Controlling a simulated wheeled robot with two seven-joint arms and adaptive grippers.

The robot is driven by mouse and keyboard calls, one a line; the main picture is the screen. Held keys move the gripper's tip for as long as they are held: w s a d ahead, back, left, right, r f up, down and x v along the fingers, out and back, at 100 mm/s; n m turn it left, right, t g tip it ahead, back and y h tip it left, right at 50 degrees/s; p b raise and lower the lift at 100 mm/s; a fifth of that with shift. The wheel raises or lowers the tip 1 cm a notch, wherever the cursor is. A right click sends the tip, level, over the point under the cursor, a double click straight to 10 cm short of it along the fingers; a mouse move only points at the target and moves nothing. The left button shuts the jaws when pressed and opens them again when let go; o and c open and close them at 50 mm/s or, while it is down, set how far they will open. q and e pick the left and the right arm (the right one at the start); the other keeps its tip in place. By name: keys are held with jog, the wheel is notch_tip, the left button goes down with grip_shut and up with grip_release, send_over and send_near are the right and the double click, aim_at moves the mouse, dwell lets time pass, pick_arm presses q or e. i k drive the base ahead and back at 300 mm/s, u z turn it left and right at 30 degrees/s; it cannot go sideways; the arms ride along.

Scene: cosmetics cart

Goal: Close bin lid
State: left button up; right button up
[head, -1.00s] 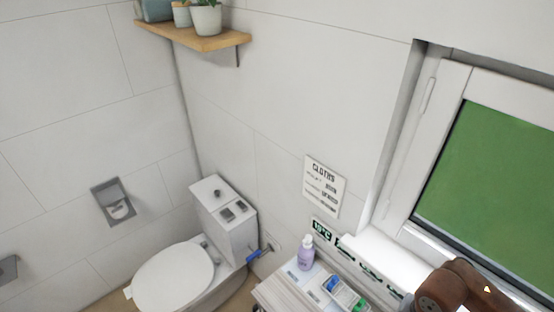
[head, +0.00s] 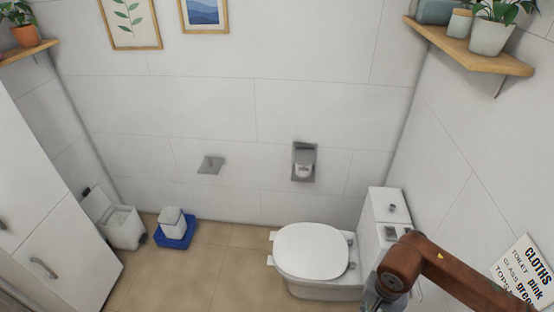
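A white bin (head: 124,232) stands on the floor at the left, between the white cabinet and the back wall. Its lid (head: 95,203) appears raised and tilted back toward the left wall, leaving the top open. My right arm comes in from the lower right, and part of its gripper (head: 372,298) shows at the bottom edge, in front of the toilet's right side and far from the bin. Its fingertips are cut off, so its opening cannot be seen. My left gripper is out of view.
A smaller white container (head: 172,221) sits on a blue tray (head: 176,242) right of the bin. A white cabinet (head: 60,245) stands at the left front. The toilet (head: 312,252) is at the right. Tan floor (head: 215,265) lies clear between tray and toilet.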

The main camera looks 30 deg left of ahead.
aim_at(95, 203)
jog(key=u, duration=2.6)
